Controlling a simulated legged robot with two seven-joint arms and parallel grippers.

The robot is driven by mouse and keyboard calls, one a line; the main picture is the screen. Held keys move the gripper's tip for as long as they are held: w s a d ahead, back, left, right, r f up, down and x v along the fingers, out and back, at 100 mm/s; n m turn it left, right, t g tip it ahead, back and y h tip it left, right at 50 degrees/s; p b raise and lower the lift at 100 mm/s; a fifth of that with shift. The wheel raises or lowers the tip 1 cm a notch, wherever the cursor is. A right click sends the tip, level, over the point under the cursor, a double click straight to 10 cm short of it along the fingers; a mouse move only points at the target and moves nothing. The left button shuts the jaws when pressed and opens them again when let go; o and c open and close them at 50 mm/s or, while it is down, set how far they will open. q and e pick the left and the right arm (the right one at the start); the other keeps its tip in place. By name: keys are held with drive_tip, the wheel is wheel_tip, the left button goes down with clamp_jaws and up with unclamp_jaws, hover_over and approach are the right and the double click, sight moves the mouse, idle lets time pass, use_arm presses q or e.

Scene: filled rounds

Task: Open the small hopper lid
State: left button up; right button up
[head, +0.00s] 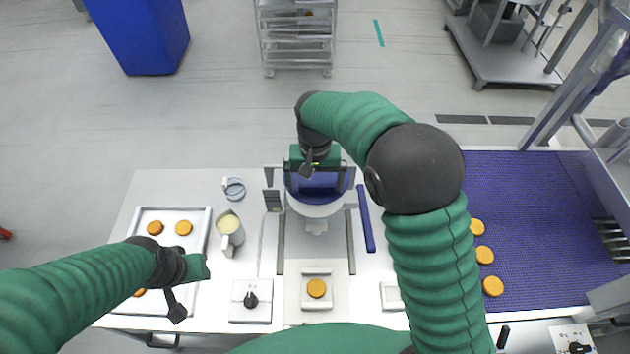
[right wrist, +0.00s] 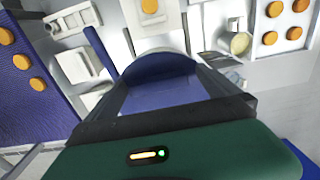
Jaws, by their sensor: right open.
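The small hopper (head: 316,209) is a white round bowl at the middle of the bench, with a blue lid (head: 318,190) at its top. My right gripper (head: 320,183) is open over the hopper, its dark fingers on either side of the blue. In the right wrist view the blue lid (right wrist: 160,66) shows between and beyond the fingers; whether they touch it, and whether it is raised, I cannot tell. My left gripper (head: 186,290) hangs over the tray at left, away from the hopper; its jaw opening is unclear.
A tray (head: 208,218) with orange rounds and a jug (head: 230,232) stand left of the hopper. A round sits on a plate (head: 317,272) in front. A blue bar (head: 366,220) and a blue conveyor (head: 540,220) lie to the right.

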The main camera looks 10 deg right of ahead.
drive_tip(key=shift+w+d+f, duration=0.2)
drive_tip(key=shift+w+d, duration=0.15)
drive_tip(key=shift+w, duration=0.1)
drive_tip(key=c, duration=0.6)
drive_tip(key=shift+r, duration=0.1)
drive_tip(key=c, duration=1.4)
